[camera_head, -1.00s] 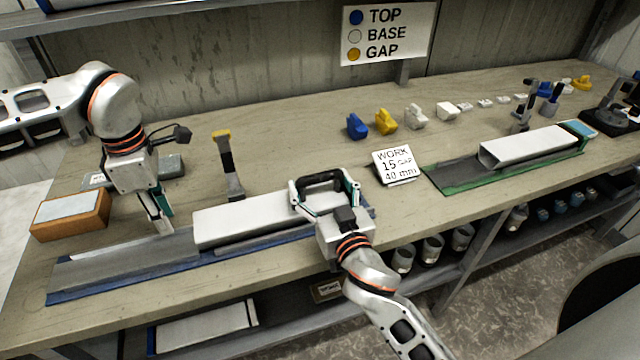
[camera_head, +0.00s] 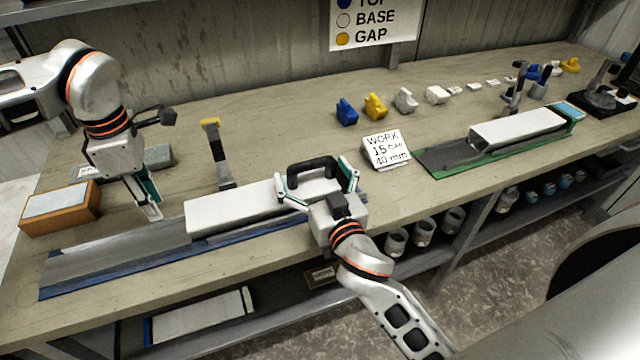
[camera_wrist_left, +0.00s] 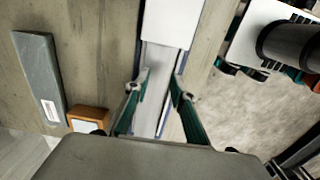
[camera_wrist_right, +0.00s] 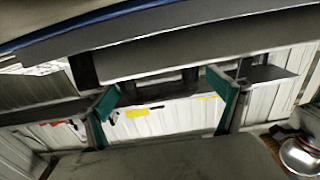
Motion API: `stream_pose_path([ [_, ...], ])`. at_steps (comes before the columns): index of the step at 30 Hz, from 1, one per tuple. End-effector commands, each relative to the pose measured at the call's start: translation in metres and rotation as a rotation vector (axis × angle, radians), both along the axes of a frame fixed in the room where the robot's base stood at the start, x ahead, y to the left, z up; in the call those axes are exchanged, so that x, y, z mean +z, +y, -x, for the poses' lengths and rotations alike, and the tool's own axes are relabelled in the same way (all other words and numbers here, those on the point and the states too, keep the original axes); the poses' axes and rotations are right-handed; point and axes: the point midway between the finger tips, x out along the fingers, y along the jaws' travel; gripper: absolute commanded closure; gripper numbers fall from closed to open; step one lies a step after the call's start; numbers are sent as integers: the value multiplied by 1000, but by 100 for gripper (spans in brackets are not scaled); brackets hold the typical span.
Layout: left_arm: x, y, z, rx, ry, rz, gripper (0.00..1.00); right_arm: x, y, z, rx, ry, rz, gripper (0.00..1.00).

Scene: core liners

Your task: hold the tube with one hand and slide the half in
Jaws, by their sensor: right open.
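The long white tube (camera_head: 235,207) lies on the near-left blue tray (camera_head: 60,290). The grey half (camera_head: 120,258) lies on the same tray, left of the tube and in line with it. My left gripper (camera_head: 150,212) is above the half, fingers partly apart with nothing visibly held; the left wrist view (camera_wrist_left: 162,80) shows the half below, between the fingers, and the tube's end ahead. My right gripper (camera_head: 316,182) is open at the tube's right part, a finger on each side of a black handle-like piece (camera_head: 318,164). Contact with the tube cannot be told.
A second white tube (camera_head: 515,128) lies on a green tray (camera_head: 465,160) at the right. A work card (camera_head: 386,148), coloured blocks (camera_head: 375,106) and a yellow-topped post (camera_head: 217,155) stand behind. An orange-brown box (camera_head: 60,207) is at the left. The bench middle is clear.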

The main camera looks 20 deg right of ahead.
Motion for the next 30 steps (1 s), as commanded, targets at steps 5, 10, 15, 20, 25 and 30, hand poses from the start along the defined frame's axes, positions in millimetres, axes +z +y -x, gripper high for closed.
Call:
stream_pose_path([
  [5,0,0,0,0,0,0,76,-2,-1,26,-2,4,-3,6],
  [10,0,0,0,0,0,0,76,-1,-1,57,-2,4,-4,6],
  [15,0,0,0,0,0,0,76,-1,0,85,-2,4,-4,6],
  [20,0,0,0,0,0,0,76,0,0,103,-1,1,-4,6],
  [25,0,0,0,0,0,0,76,0,-1,113,-1,-1,-3,6],
  [30,0,0,0,0,0,0,76,1,-1,115,-1,-1,-2,6],
])
